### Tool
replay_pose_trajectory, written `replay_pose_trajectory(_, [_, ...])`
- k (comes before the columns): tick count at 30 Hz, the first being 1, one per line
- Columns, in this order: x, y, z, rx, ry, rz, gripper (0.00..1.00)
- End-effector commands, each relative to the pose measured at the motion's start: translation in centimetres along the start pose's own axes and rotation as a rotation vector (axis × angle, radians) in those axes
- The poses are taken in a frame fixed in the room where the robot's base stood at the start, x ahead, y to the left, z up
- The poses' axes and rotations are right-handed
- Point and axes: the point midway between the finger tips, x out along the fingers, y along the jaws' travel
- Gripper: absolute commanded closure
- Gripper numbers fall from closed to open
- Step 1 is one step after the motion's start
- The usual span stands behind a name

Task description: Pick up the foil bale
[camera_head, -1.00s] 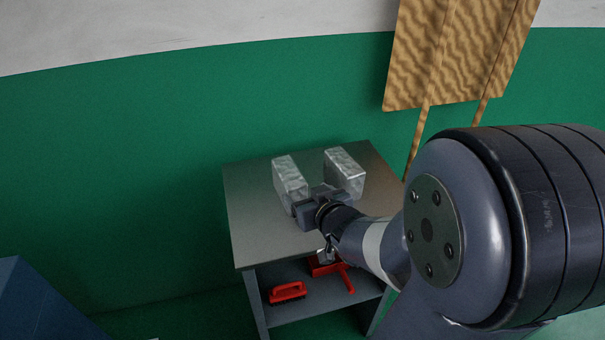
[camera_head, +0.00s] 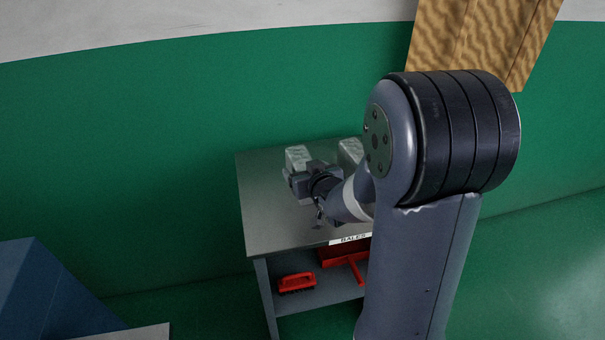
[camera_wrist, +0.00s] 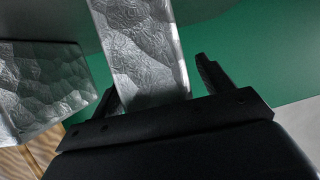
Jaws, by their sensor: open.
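Two silvery, crinkled foil bales stand on a grey table. In the head view, the left bale (camera_head: 297,156) is just beyond my gripper (camera_head: 298,178), which partly hides it. The right bale (camera_head: 350,150) is partly hidden behind my arm. In the wrist view, one bale (camera_wrist: 142,45) lies between the two dark fingers of my gripper (camera_wrist: 158,88), with a clear gap at the right finger. Whether the left finger touches it I cannot tell. The other bale (camera_wrist: 42,85) is outside the fingers at the left. The gripper is open.
The grey table (camera_head: 262,215) has a label (camera_head: 352,239) reading BALES on its front edge. Its lower shelf holds a red brush (camera_head: 297,283) and a red dustpan-like tool (camera_head: 345,255). A green wall stands behind. The table's left part is clear.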

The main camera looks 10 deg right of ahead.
Motion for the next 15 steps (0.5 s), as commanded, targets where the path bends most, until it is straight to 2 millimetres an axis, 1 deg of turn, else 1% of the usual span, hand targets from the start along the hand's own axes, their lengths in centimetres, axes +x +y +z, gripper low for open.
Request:
replay_pose_trajectory(1, [0.49, -0.01, 0.04, 0.000, -0.001, 0.000, 0.25])
replay_pose_trajectory(4, [1.05, 0.00, 0.03, 0.001, 0.000, 0.000, 0.25])
replay_pose_trajectory(11, [1.17, 0.00, 0.02, 0.001, 0.000, 0.000, 0.25])
replay_pose_trajectory(12, [1.17, 0.01, 0.02, 0.001, 0.000, 0.000, 0.25])
replay_pose_trajectory(15, [1.16, 0.01, 0.02, 0.001, 0.000, 0.000, 0.34])
